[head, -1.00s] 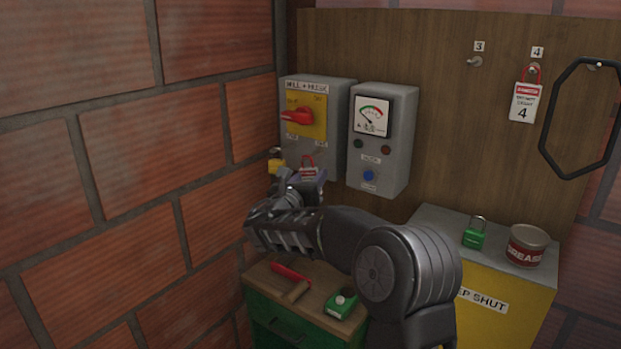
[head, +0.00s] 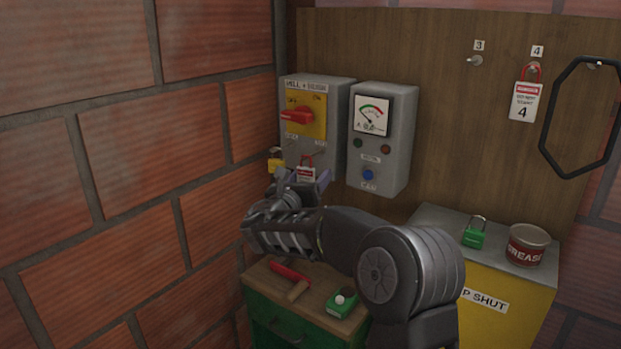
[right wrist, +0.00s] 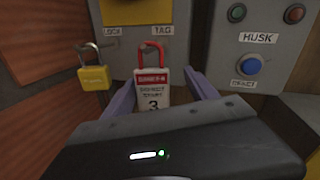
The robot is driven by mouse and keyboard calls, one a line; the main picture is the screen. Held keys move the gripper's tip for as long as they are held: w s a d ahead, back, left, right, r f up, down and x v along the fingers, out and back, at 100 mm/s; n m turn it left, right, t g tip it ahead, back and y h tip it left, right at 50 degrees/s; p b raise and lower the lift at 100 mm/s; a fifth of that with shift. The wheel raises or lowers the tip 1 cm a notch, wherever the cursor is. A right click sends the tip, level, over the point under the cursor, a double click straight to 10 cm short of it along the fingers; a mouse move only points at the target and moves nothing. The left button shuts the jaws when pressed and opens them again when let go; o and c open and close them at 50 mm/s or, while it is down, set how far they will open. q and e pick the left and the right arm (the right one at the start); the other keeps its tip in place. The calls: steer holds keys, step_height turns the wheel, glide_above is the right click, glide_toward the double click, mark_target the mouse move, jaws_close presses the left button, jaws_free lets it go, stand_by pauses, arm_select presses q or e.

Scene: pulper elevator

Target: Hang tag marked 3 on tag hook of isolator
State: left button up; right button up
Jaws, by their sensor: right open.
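The tag marked 3 (right wrist: 152,92) is white and red with a red loop. It hangs upright below the TAG label (right wrist: 163,30) of the isolator (head: 318,120), its loop at the hook position; the hook itself is hard to make out. The tag also shows small in the head view (head: 306,174). My right gripper (right wrist: 163,95) is open, with one finger on each side of the tag and visible gaps between. In the head view the right gripper (head: 299,183) is just below the isolator. My left gripper is out of view.
A yellow padlock (right wrist: 95,76) hangs left of the tag under the LOCK label. The meter box (head: 382,140) is close on the right. A bench (head: 262,312) with a red-handled tool stands below; the brick wall is at left. Peg 3 (head: 475,61) is empty.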

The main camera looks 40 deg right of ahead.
steer(key=b+v, duration=0.2)
steer(key=v, duration=0.5)
steer(key=shift+a, duration=0.1)
stand_by(0.4)
